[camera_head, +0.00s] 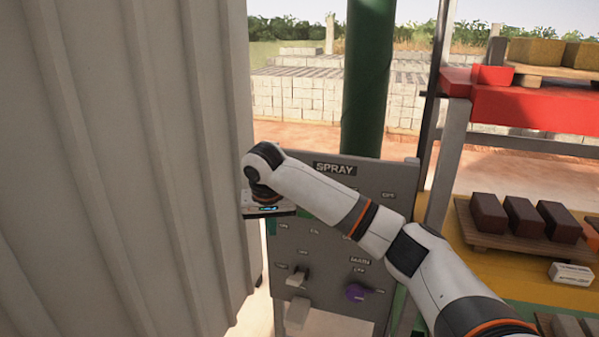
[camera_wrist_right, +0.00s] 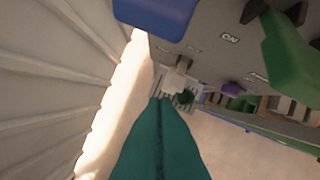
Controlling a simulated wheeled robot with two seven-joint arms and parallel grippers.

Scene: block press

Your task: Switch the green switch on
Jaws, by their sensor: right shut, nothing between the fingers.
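The grey control panel (camera_head: 345,255) with a SPRAY label stands in the middle of the head view, with my right arm crossing in front of it. In the right wrist view a large green piece (camera_wrist_right: 290,50), apparently the green switch, is at upper right on the panel face, near an ON label. It is hidden in the head view, and I cannot tell its position. My right gripper (camera_wrist_right: 163,105) has teal fingers pressed together, empty, left of and apart from the green piece. In the head view its fingers (camera_head: 271,228) show at the panel's left edge. My left gripper is out of view.
A blue piece (camera_wrist_right: 155,12) is at the wrist view's top. A light lever (camera_head: 298,277) and a purple knob (camera_head: 355,292) sit low on the panel. A corrugated wall (camera_head: 120,160) is close on the left. Shelves with bricks (camera_head: 540,217) stand right.

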